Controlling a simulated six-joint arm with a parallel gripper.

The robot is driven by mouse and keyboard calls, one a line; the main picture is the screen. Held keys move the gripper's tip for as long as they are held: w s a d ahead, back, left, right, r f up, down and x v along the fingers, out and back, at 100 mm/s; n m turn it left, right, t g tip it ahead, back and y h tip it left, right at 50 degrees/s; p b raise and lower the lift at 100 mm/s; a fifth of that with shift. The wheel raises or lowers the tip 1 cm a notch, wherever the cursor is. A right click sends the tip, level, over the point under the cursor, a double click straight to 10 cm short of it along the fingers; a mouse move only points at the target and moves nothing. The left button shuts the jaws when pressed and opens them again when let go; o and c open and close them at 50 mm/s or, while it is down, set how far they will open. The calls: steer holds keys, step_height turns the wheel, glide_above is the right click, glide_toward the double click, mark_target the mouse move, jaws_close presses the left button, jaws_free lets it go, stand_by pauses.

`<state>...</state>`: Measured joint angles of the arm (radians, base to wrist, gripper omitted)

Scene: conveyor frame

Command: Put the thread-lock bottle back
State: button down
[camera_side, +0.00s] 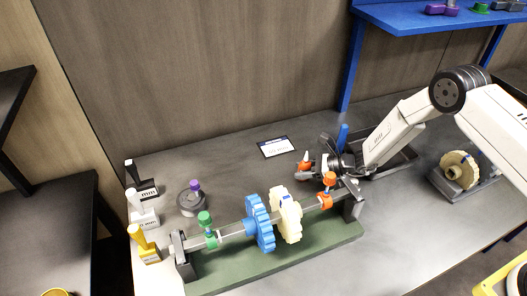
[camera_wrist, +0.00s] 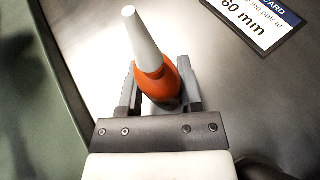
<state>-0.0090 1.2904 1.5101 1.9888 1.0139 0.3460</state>
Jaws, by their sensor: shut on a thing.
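The thread-lock bottle (camera_wrist: 157,84) is orange with a long white tapered nozzle. In the wrist view it sits between the two fingers of my gripper (camera_wrist: 158,88), which is shut on it, with the nozzle pointing toward the top of the picture. In the side view the bottle (camera_side: 304,161) is a small orange shape at the end of my gripper (camera_side: 308,168), behind the right end of the shaft fixture. The bottle's lower part is hidden by the gripper, and I cannot tell whether it touches the table.
A green-based fixture (camera_side: 285,258) holds a shaft with a blue gear (camera_side: 260,224), a cream gear (camera_side: 288,214) and clamps. A printed card (camera_side: 276,147) lies behind it. A dark tray (camera_side: 400,161) lies under my arm. Bare table surrounds the card.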

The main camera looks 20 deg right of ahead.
steer(key=shift+f, duration=0.2)
steer(key=shift+c, duration=1.3)
jaws_free()
steer(key=shift+r, duration=0.2)
steer(key=shift+s+d+r, duration=0.2)
steer(key=shift+s+d, duration=0.05)
steer(key=shift+d, duration=0.2)
steer(key=v, duration=0.4)
steer(key=shift+r, duration=0.35)
step_height(320, 180, up, 6)
steer(key=shift+r, duration=0.15)
steer(key=shift+a, duration=0.1)
